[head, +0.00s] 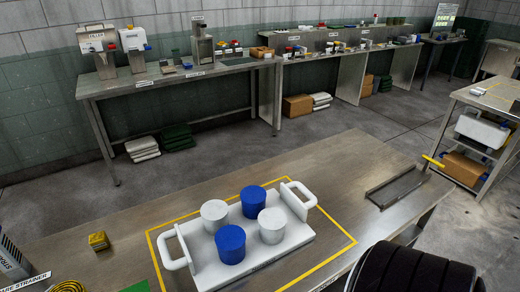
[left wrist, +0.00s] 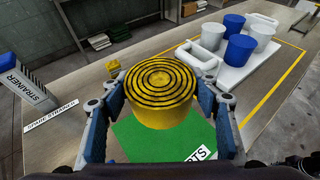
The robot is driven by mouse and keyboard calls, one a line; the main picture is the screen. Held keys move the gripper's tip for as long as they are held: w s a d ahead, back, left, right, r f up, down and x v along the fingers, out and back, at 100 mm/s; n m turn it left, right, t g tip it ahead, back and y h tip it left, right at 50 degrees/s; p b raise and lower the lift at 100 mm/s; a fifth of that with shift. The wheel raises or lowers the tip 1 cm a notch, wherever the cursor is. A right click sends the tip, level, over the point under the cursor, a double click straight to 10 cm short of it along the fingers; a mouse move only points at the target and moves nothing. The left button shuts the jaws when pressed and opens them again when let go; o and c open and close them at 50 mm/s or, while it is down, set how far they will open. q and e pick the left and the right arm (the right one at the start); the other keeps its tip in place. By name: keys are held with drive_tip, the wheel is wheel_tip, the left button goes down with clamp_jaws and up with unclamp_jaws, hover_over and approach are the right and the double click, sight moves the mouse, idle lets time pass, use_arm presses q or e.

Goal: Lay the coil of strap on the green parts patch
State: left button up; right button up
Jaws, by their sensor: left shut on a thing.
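The coil of strap (left wrist: 160,85) is a yellow roll with dark spiral lines on its top. In the left wrist view my left gripper (left wrist: 160,100) is shut on it, with a blue-padded finger on each side. The coil looks upright and is in front of the green parts patch (left wrist: 140,143), hiding part of it; I cannot tell the height between them. In the head view only the coil's edge (head: 69,287) and a corner of the patch (head: 136,287) show at the bottom left. My right gripper is not in view.
A white tray (head: 205,266) with white and blue cups stands inside a yellow outline on the bench. A small yellow block (head: 98,240) lies left of it. A strainer box (left wrist: 24,82) stands at the left. A metal channel (head: 397,187) lies at the right.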

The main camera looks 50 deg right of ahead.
sight(76, 283)
use_arm(q)
drive_tip(key=shift+w+d+r, duration=0.3)
drive_tip(key=shift+d+r, duration=0.1)
drive_tip(key=shift+d, duration=0.25)
drive_tip(key=shift+w+d+r, duration=0.25)
drive_tip(key=shift+d+r, duration=0.1)
drive_tip(key=shift+d, duration=0.25)
drive_tip(key=shift+f, duration=0.2)
wheel_tip(76, 283, down, 15)
drive_tip(key=shift+r+b, duration=0.15)
drive_tip(key=shift+b, duration=0.25)
wheel_tip(76, 283, down, 5)
drive_tip(key=shift+r, duration=0.1)
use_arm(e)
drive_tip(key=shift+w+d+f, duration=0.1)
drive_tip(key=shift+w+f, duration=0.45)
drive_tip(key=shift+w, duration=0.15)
use_arm(q)
drive_tip(key=shift+f+b, duration=0.25)
drive_tip(key=shift+b, duration=0.05)
drive_tip(key=o, duration=1.2)
